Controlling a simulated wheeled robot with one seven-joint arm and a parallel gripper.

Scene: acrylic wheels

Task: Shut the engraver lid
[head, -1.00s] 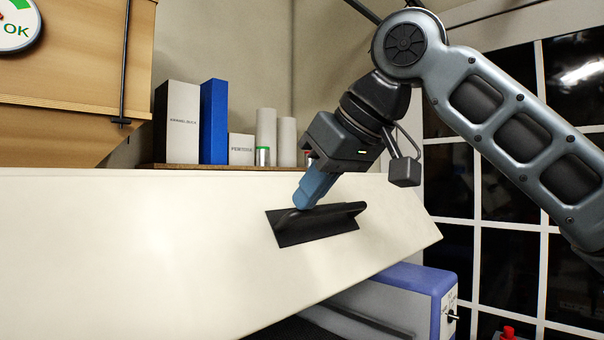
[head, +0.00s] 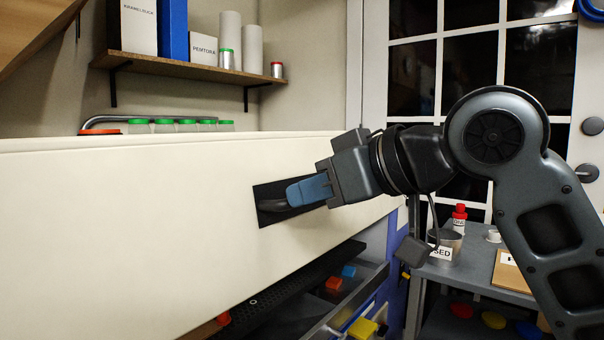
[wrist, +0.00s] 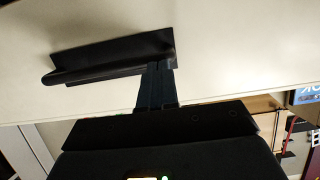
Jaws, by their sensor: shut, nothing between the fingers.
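The engraver lid (head: 150,240) is a large cream panel filling the left and middle of the head view. It stands partly open, with a gap under its lower edge over a dark perforated bed (head: 262,302). A black handle (head: 268,212) is on its face. My gripper (head: 292,196) has its blue fingers shut and empty, against or very close to the handle; contact is not certain. In the wrist view the fingers (wrist: 156,84) overlap the right end of the handle (wrist: 108,58), with the lid (wrist: 235,50) behind.
A wall shelf (head: 190,68) holds boxes and cylinders. Green-capped jars (head: 187,126) stand behind the lid's top edge. A grey side table (head: 465,275) with a can and red-capped bottle stands at the right, near my arm.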

